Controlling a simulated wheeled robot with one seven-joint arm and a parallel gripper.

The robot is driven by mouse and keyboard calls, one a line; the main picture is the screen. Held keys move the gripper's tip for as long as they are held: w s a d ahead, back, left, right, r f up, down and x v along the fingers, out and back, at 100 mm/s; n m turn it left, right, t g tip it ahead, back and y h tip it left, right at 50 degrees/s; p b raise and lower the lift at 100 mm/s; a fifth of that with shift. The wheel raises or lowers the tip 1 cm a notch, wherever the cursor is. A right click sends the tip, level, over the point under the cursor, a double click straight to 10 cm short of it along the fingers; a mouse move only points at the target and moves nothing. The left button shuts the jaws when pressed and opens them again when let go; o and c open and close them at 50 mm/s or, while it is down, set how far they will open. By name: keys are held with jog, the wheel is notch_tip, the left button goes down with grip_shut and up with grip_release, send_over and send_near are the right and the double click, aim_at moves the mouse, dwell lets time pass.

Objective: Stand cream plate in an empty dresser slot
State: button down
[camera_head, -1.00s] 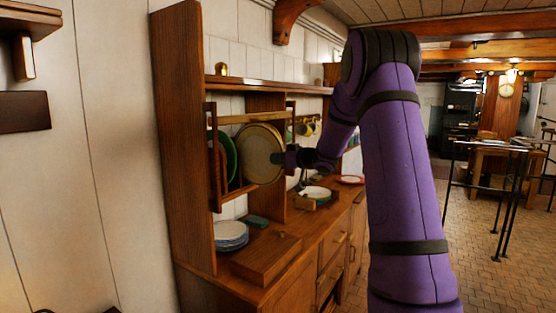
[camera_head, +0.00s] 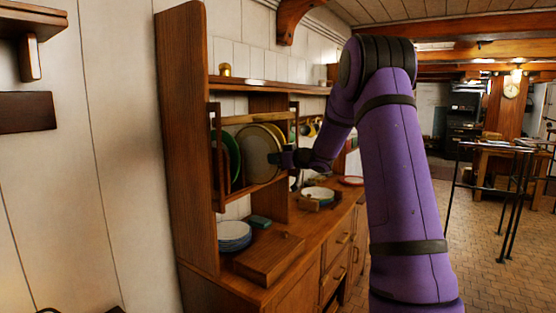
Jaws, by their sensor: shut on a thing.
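The cream plate (camera_head: 257,156) stands on edge, its broad face toward me, at the dresser's plate rack (camera_head: 216,187). My gripper (camera_head: 283,158) is shut on its right edge. A green plate (camera_head: 233,158) stands in the rack just left of it. Yellowish rims (camera_head: 276,131) show behind the cream plate at its upper right. The cream plate covers much of the rack's middle, so I cannot tell whether its lower edge rests in a slot.
The dresser counter below holds a stack of plates (camera_head: 234,234), a wooden box (camera_head: 268,259), a teal object (camera_head: 259,222) and more plates (camera_head: 318,193) further right. A shelf (camera_head: 262,84) runs above the rack. The tiled floor right of my arm has free room.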

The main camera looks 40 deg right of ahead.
jog(key=shift+r+x, duration=0.15)
jog(key=shift+x, duration=1.1)
jog(key=shift+r+x, duration=0.15)
jog(key=shift+x, duration=1.15)
jog(key=shift+a, duration=0.1)
jog(key=shift+r+x, duration=0.15)
jog(key=shift+x, duration=1.15)
jog(key=shift+r+x, duration=0.15)
jog(key=shift+x, duration=1.1)
jog(key=shift+r+x, duration=0.2)
jog(key=shift+x, duration=1.1)
jog(key=shift+w+f, duration=0.2)
jog(key=shift+f, duration=0.55)
jog(key=c, duration=1.1)
grip_release()
